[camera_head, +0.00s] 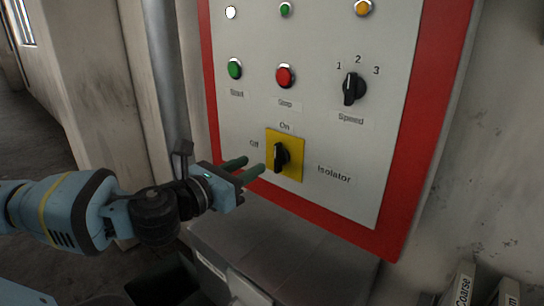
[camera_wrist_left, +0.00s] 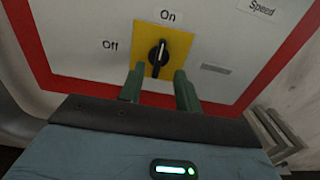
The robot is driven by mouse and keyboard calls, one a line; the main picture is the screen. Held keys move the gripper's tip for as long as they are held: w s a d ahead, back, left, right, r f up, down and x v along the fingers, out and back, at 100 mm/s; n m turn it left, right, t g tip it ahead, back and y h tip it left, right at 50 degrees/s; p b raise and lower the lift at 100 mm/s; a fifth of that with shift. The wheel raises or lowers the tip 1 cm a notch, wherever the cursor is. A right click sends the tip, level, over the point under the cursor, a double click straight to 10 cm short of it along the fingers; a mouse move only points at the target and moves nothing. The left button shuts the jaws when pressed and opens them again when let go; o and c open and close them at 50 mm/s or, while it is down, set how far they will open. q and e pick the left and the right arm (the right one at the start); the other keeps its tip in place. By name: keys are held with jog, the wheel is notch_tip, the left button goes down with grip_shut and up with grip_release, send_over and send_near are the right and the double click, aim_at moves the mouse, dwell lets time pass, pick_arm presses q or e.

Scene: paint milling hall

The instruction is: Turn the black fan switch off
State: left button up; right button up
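The black switch (camera_head: 280,157) is a knob on a yellow square plate (camera_head: 293,144) labelled On above, Off to the left and Isolator at the lower right. In the left wrist view the knob (camera_wrist_left: 157,55) stands upright, its white mark towards On. No label reading "fan" shows. My left gripper (camera_head: 252,166) has its two green fingers apart, pointing at the panel just left of and below the knob in the head view. In the left wrist view the open fingers (camera_wrist_left: 158,88) sit below the knob on either side, with nothing between them. My right gripper is not in view.
The grey panel (camera_head: 228,112) has a red border. Above the switch are a green Start button (camera_head: 235,68), a red Stop button (camera_head: 285,75) and a black Speed knob (camera_head: 353,88). A grey box (camera_head: 300,256) juts out below the panel. Labelled binders (camera_head: 462,284) stand at the lower right.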

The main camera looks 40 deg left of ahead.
aim_at(275, 152)
pick_arm(q)
jog(key=w, duration=0.4)
jog(key=w+p, duration=0.1)
jog(key=w, duration=0.1)
jog(key=shift+d+r, duration=0.1)
jog(key=shift+d, duration=0.2)
jog(key=shift+w+d, duration=0.1)
jog(key=shift+w, duration=0.7)
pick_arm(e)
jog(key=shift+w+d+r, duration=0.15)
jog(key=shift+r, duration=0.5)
pick_arm(q)
jog(key=shift+c, duration=0.6)
grip_shut()
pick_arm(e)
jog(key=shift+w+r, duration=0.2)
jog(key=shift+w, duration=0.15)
